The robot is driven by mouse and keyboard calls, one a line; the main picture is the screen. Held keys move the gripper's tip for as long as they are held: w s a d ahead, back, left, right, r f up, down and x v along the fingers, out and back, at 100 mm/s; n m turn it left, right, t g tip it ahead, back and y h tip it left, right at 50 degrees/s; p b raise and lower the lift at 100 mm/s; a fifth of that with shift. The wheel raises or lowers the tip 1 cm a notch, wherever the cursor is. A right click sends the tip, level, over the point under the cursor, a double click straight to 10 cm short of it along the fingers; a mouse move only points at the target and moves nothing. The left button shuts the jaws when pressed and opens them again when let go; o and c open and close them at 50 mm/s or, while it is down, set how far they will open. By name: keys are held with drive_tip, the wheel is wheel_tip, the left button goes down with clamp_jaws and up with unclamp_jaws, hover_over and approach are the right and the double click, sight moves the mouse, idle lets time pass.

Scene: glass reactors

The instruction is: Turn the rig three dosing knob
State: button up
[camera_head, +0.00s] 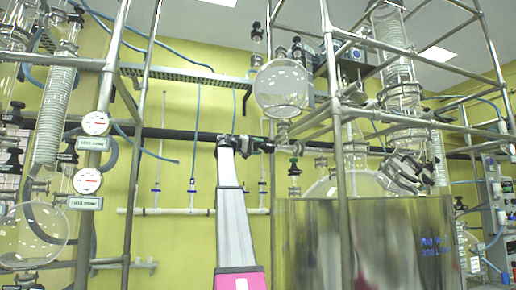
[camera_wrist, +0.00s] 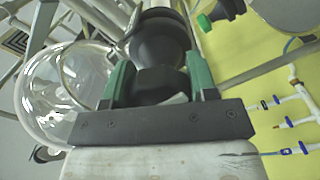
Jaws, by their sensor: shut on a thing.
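The dosing knob (camera_wrist: 158,38) is black and round and fills the top middle of the wrist view. My gripper (camera_wrist: 160,82) has its two green fingers on either side of the knob's near black part, shut on it. In the head view my gripper (camera_head: 256,144) is at the top of my raised white arm, just below and left of a round glass flask (camera_head: 283,88). The knob is too small and covered there to make out clearly. The flask also shows close to the left of my gripper in the wrist view (camera_wrist: 40,95).
Metal frame poles (camera_head: 335,130) stand right of my arm, above a shiny steel vessel (camera_head: 390,245). Round gauges (camera_head: 87,181) and a coiled glass condenser (camera_head: 54,115) are at the left. A white pipe with valves (camera_head: 190,211) runs along the yellow wall behind.

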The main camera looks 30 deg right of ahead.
drive_tip(key=shift+f+m, duration=0.1)
drive_tip(key=shift+m, duration=0.6)
drive_tip(key=o, duration=0.9)
drive_tip(key=v, duration=1)
drive_tip(key=shift+a, duration=0.4)
